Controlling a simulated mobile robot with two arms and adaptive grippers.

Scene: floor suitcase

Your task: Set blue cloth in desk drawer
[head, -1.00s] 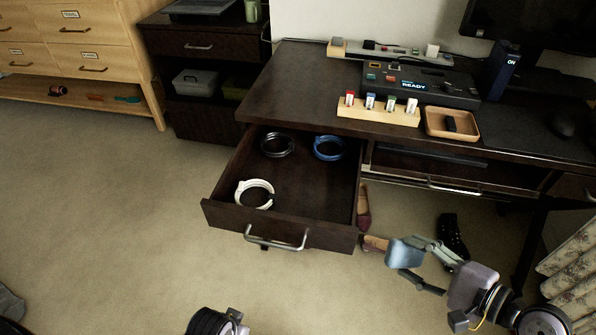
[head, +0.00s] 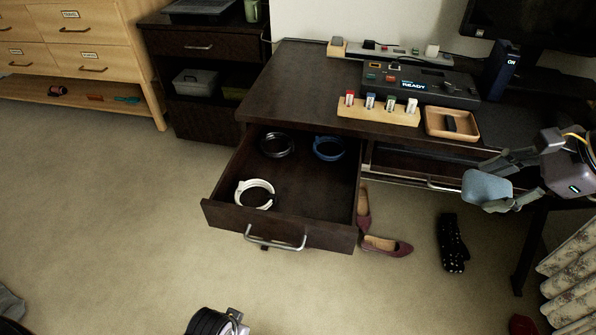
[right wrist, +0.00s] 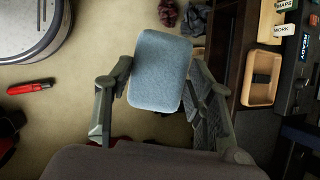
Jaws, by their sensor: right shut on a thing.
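The blue cloth (head: 488,187) is a small, pale-blue folded pad. My right gripper (head: 497,179) is shut on it and holds it up at the right, in front of the desk's right part. In the right wrist view the cloth (right wrist: 160,70) sits between the two fingers. The desk drawer (head: 280,232) is pulled open, left of the cloth and apart from it. Inside lie a dark ring (head: 277,145), a blue ring (head: 328,148) and a white ring (head: 254,193); its middle and right floor are bare. Only part of my left arm shows at the bottom edge; its fingers are hidden.
The desk top (head: 300,88) carries a console (head: 420,84), a wooden block with several labelled pieces (head: 378,109) and a wooden tray (head: 452,123). Red shoes (head: 386,246) and a dark patterned sock (head: 452,243) lie on the floor. Floor left of the drawer is clear.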

